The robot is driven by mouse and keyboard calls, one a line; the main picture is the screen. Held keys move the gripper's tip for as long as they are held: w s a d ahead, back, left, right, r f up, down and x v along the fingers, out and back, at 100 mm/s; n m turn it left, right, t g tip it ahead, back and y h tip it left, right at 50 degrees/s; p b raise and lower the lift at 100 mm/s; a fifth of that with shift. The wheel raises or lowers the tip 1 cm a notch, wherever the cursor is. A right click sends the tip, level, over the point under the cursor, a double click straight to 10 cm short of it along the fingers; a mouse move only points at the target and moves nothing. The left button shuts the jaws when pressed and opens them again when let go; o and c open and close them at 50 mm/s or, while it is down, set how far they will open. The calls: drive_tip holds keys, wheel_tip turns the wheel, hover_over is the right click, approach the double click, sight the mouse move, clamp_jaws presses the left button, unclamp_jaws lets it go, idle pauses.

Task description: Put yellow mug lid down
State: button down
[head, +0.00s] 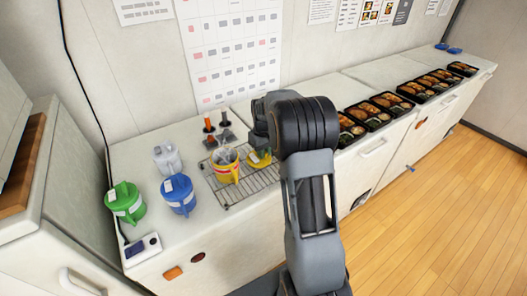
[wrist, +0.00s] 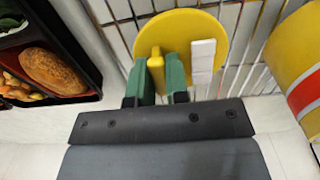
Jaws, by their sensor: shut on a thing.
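My gripper (wrist: 158,74) has green fingers closed on the raised handle of the yellow mug lid (wrist: 197,32). The lid is a round disc with a white strip on it. It appears over the wire rack (wrist: 118,14), but I cannot tell whether it touches it. In the head view the lid (head: 260,159) is just right of the yellow mug (head: 226,171), partly hidden by my arm. The mug stands open-topped on the rack (head: 236,198). In the wrist view the yellow mug (wrist: 297,62), with a red and grey band, is at the right edge.
A blue lidded mug (head: 179,195), a green lidded mug (head: 125,202) and a clear white-grey jug (head: 167,158) stand on the left counter. Several bento trays (head: 373,121) line the counter to the right.

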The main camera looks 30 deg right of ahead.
drive_tip(key=shift+f, duration=0.2)
drive_tip(key=c, duration=1.1)
unclamp_jaws()
drive_tip(key=shift+r, duration=0.1)
wheel_tip(320, 180, up, 12)
drive_tip(key=s+a+r+t, duration=0.2)
drive_tip(key=s+a+r, duration=0.1)
drive_tip(key=s+a, duration=0.65)
drive_tip(key=s+a+f+m+t, duration=0.1)
drive_tip(key=s+a+f+t, duration=0.1)
drive_tip(key=s, duration=1)
drive_tip(key=shift+s+a+f, duration=0.4)
drive_tip(key=shift+a+f, duration=0.25)
drive_tip(key=shift+f, duration=0.35)
